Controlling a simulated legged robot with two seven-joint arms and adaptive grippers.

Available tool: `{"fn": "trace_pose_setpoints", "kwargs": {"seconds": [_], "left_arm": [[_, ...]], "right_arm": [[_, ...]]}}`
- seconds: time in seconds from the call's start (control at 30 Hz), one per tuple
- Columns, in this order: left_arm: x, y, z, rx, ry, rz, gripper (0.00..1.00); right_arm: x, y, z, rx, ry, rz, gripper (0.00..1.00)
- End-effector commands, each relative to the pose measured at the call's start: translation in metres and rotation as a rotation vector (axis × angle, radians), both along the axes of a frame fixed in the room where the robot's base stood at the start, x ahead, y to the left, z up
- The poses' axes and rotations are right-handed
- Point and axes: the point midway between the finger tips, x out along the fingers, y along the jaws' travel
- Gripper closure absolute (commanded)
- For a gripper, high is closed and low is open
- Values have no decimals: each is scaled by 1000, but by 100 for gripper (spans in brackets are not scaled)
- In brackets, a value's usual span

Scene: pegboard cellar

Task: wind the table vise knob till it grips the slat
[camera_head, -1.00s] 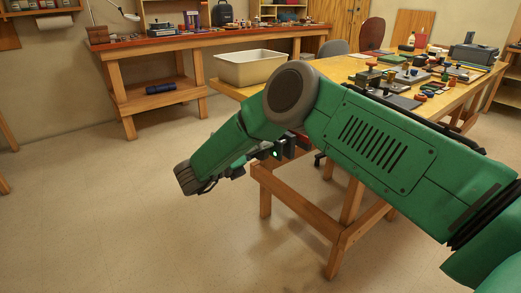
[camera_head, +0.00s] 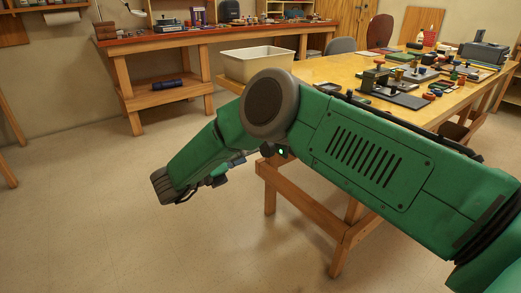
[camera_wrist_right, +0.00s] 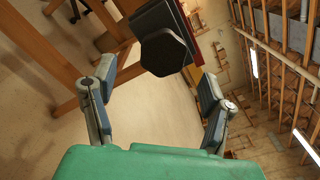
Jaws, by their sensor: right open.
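A black hexagonal knob (camera_wrist_right: 164,52) shows in the right wrist view, on the end of a dark block (camera_wrist_right: 152,18) with a red edge. I take this to be the vise knob. My right gripper (camera_wrist_right: 157,70) is open, with one finger on each side of the knob's near face. The knob looks a little beyond the fingertips, and I see no contact. In the head view my green right arm covers the near table edge, and the vise cannot be made out there. I cannot pick out the slat in either view. My left gripper is not in view.
The wooden table (camera_head: 335,72) carries several small tools and a grey case (camera_head: 483,54). A cream bin (camera_head: 257,66) stands at its far left end. A red-topped workbench (camera_head: 215,33) runs along the wall. The floor (camera_head: 85,215) at left is clear.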

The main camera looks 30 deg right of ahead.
Motion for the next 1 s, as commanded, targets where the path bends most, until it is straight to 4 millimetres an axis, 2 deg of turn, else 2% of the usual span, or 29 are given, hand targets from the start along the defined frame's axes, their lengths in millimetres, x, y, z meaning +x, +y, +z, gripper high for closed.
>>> {"fn": "trace_pose_setpoints", "kwargs": {"seconds": [0.03, 0.13, 0.33, 0.87, 1.0], "left_arm": [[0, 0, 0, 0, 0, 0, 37], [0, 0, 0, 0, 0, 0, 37], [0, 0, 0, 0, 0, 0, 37], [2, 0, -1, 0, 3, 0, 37], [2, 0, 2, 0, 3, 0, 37]], "right_arm": [[0, 12, 0, -2, -1, 5, 30], [-2, 30, -1, -1, 0, 4, 30], [-3, 48, -1, 0, 0, 1, 30], [-3, 50, -2, 1, 2, 2, 30], [3, 46, -8, -29, 91, 91, 30]]}}
